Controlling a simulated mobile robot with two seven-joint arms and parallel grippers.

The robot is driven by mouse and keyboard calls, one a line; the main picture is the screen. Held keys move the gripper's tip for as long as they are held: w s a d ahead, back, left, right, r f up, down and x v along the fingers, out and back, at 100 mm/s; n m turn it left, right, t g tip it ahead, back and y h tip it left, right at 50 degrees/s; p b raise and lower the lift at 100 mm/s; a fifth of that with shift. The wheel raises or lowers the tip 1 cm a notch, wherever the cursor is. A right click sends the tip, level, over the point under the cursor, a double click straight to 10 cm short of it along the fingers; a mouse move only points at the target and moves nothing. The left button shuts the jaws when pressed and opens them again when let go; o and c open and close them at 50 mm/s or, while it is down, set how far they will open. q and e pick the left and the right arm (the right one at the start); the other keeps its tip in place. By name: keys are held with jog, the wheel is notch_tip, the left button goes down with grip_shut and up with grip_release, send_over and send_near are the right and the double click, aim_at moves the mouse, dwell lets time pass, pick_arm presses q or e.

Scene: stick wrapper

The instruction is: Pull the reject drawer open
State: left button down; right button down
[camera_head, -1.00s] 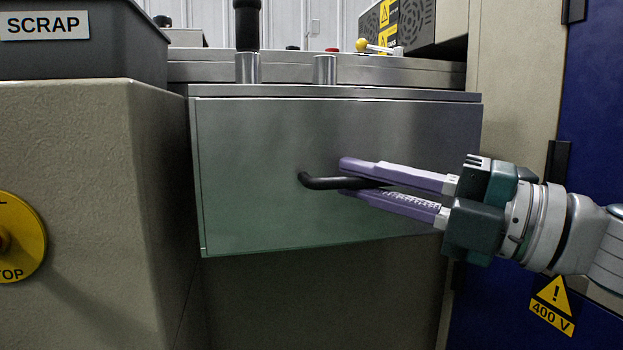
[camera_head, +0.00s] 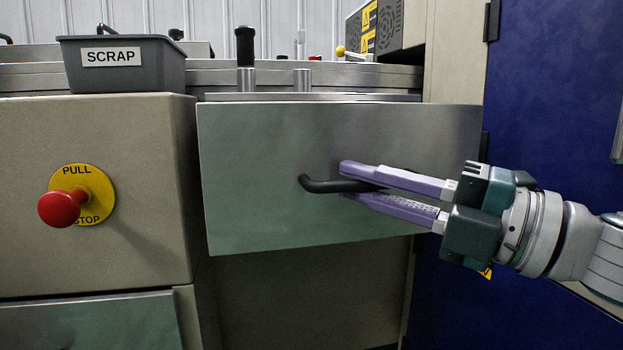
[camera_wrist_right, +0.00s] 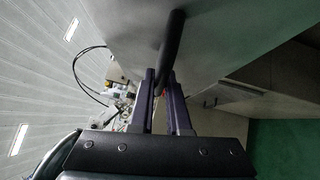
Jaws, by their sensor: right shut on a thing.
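The reject drawer (camera_head: 260,200) is a steel-fronted drawer in the middle of the head view. Its front stands forward of the machine body, so it is partly open; its inside is hidden. Its black bar handle (camera_head: 322,186) crosses the middle of the front. My right gripper (camera_head: 345,180) comes in from the right, with its purple fingers above and below the handle, shut on it. In the right wrist view the handle (camera_wrist_right: 172,45) runs down between the two fingers (camera_wrist_right: 160,88). My left gripper does not show.
A grey SCRAP bin (camera_head: 125,75) sits on the beige housing at the left. A red stop button (camera_head: 62,207) on a yellow plate projects from that housing. Another steel front (camera_head: 90,320) is below it. A blue cabinet (camera_head: 550,90) stands at the right.

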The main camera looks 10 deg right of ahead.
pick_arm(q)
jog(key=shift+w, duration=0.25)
pick_arm(e)
jog(key=shift+w, duration=0.1)
jog(key=c, duration=0.9)
grip_release()
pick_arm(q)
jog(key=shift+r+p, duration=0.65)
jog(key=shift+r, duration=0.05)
pick_arm(e)
jog(key=v, duration=1)
jog(key=shift+r, duration=0.1)
jog(key=shift+w, duration=0.1)
